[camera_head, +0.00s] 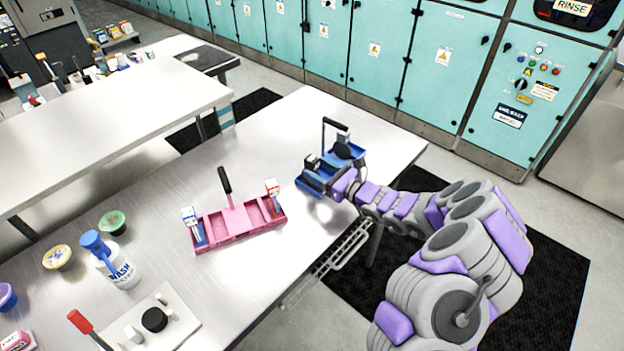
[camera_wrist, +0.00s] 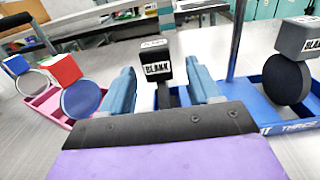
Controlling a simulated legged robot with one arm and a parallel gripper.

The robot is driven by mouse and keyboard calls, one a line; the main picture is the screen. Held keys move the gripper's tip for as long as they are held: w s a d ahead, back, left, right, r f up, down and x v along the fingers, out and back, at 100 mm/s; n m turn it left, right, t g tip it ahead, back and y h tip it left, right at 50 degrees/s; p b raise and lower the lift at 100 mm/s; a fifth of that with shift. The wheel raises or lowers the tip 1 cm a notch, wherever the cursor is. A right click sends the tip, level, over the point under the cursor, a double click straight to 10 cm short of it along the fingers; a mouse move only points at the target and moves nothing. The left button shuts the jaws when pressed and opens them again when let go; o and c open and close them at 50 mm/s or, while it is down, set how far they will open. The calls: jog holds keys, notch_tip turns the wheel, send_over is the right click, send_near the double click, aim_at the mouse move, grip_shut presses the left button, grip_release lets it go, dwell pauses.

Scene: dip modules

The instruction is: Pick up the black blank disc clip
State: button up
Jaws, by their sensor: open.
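The black blank disc clip (camera_wrist: 157,64), a dark block with a white "BLANK" label, stands upright in the blue tray in the wrist view. Its lower part shows as a dark stem between my fingers. My gripper (camera_wrist: 161,80) is open, with one blue finger on each side of the clip. Gaps show on both sides, and I cannot tell how deep the clip sits between them. In the head view, my gripper (camera_head: 335,187) is at the near side of the blue tray (camera_head: 314,187), and its fingers are hard to make out.
A grey clip (camera_wrist: 298,38) with a black disc stands right of the tray's upright handle post (camera_wrist: 236,40). A wash bottle (camera_head: 120,268) stands farther left. Bare tabletop separates the trays.

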aim_at(317, 169)
jog(key=shift+b+x, duration=0.3)
jog(key=shift+x, duration=1.3)
jog(key=shift+c, duration=0.2)
jog(key=c, duration=1)
